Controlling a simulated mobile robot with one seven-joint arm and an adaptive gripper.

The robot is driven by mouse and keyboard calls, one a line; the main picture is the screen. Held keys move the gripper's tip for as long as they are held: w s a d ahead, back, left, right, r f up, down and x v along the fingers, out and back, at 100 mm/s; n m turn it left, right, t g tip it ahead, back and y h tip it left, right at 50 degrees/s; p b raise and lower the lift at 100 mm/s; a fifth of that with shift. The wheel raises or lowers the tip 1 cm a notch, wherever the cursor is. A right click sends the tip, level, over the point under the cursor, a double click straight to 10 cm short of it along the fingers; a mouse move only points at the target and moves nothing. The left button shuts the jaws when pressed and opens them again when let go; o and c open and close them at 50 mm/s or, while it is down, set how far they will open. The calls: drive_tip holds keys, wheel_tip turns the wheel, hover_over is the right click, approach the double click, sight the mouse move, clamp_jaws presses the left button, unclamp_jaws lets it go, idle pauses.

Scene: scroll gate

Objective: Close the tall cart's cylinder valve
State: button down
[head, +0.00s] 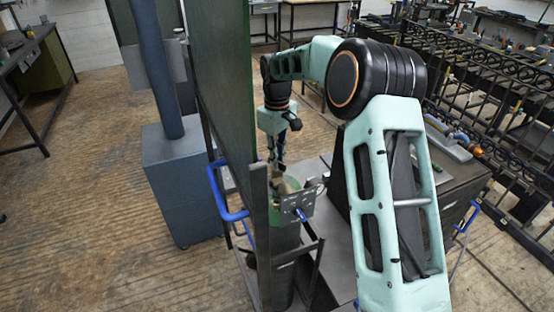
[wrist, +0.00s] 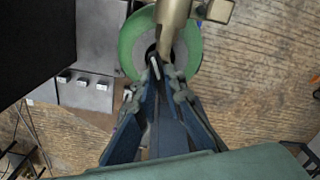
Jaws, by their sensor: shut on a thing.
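The green cylinder (wrist: 131,42) shows from above in the wrist view as a green ring around a grey top. The brass-coloured valve (wrist: 172,22) sits above it. My gripper (wrist: 163,72) is shut on the valve at its lower part. In the head view my gripper (head: 278,166) points down over the cart (head: 258,225), which has a blue handle (head: 226,193). I cannot tell how far the valve is turned.
A tall green panel (head: 222,80) stands close left of my gripper. A blue-grey box with a post (head: 182,180) stands beyond it. A dark bench (head: 455,178) and iron gate panels (head: 480,95) lie to the right. The wooden floor at left is open.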

drive_tip(key=m, duration=0.6)
drive_tip(key=shift+m, duration=0.3)
drive_tip(key=m, duration=1.1)
drive_tip(key=shift+m, duration=2.9)
drive_tip(key=c, duration=2)
unclamp_jaws()
drive_tip(key=shift+r, duration=0.1)
